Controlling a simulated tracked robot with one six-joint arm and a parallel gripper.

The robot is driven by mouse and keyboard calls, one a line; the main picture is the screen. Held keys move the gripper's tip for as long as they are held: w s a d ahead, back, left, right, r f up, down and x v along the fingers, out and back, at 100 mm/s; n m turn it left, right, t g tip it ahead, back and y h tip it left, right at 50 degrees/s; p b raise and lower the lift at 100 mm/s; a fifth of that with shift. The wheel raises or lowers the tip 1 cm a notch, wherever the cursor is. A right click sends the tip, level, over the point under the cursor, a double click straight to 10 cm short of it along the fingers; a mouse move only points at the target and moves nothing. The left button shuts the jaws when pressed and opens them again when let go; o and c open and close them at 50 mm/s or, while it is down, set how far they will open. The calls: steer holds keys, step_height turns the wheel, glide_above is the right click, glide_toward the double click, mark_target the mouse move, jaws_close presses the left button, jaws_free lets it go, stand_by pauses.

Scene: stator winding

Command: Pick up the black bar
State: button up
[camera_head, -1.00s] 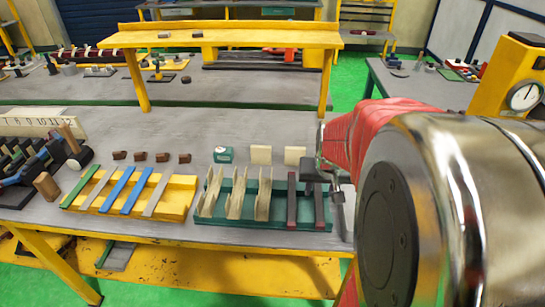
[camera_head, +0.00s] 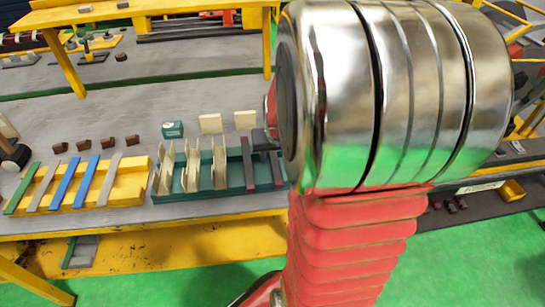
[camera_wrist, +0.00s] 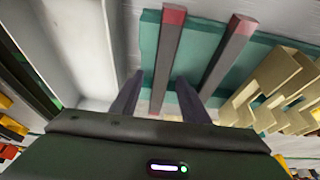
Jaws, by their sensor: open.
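Two black bars with dark red ends lie side by side in a teal tray (camera_head: 222,193). In the wrist view, the left black bar (camera_wrist: 166,65) points lengthwise between the two fingers of my gripper (camera_wrist: 158,98), which is open. The other black bar (camera_wrist: 226,55) lies to the right, its near end by the right finger. I cannot tell whether the fingers are level with the bars or above them. In the head view, the left-hand bar (camera_head: 248,163) is clear, while my arm partly hides the right-hand one (camera_head: 275,168) and most of the gripper.
Pale slotted pieces (camera_head: 193,165) stand in the same tray beside the bars, close on the right in the wrist view. A yellow tray (camera_head: 126,188) with coloured strips is to the left. Cream blocks (camera_head: 210,123) and a green box (camera_head: 172,129) stand behind.

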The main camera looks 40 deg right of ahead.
steer(key=shift+c, duration=0.6)
jaws_close()
